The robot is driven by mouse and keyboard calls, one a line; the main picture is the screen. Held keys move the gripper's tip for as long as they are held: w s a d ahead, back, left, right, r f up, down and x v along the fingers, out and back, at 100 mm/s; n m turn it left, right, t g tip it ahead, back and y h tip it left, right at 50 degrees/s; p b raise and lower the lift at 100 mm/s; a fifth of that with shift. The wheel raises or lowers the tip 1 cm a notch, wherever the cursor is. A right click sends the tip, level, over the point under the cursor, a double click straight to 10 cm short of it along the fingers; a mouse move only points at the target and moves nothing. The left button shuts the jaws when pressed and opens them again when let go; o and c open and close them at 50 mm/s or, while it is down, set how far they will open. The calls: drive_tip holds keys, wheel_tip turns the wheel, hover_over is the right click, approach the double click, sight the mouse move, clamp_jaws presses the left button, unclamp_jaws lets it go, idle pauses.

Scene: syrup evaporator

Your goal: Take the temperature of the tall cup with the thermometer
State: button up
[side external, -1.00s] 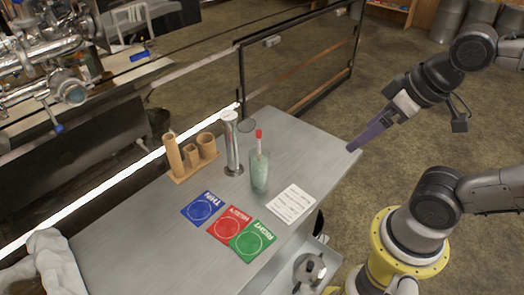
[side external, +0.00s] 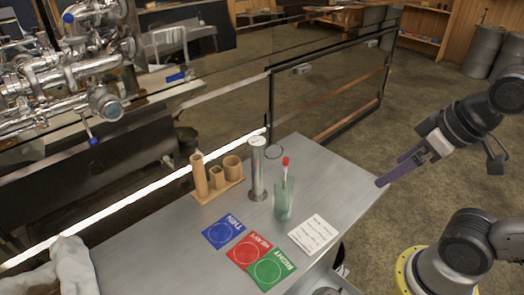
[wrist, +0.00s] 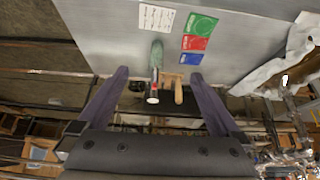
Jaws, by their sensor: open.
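A red-topped stick, apparently the thermometer (side external: 285,163), stands in a greenish glass jar (side external: 284,203) on the metal table. A tall steel cylinder (side external: 257,170) stands upright just left of the jar. Left of that, a wooden rack (side external: 233,188) holds three wooden cups of different heights; the tallest (side external: 199,177) is at its left end. I cannot tell whether the steel cylinder or this wooden cup is the tall cup. My gripper (side external: 380,184) is open and empty by the table's right corner, apart from these things. In the wrist view, the jar (wrist: 157,53) shows beyond its spread fingers.
Blue (side external: 222,231), red (side external: 248,255) and green (side external: 272,270) cards lie at the table's front, beside a white printed sheet (side external: 314,235). A pale cloth or glove (side external: 72,265) lies at the left. A dark-framed barrier (side external: 330,90) stands behind. The right tabletop is clear.

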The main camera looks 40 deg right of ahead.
idle(0.8)
drive_tip(key=w+a+r+m+y, duration=0.1)
drive_tip(key=w+r+m, duration=0.5)
drive_tip(key=w, duration=0.2)
drive_tip(key=w+a+r+m, duration=0.1)
drive_tip(key=w+r+m, duration=0.45)
drive_tip(key=w, duration=0.25)
drive_tip(key=w+d+f+m+y, duration=0.15)
drive_tip(key=w+m, duration=0.35)
drive_tip(key=w, duration=0.6)
drive_tip(key=w+f, duration=0.5)
drive_tip(key=f, duration=0.3)
drive_tip(key=w+d+f+m+g, duration=0.1)
drive_tip(key=w+f, duration=0.3)
drive_tip(key=f, duration=0.4)
drive_tip(key=shift+w+d+f+g, duration=0.25)
drive_tip(key=shift+w+g, duration=0.05)
drive_tip(key=shift+w, duration=0.05)
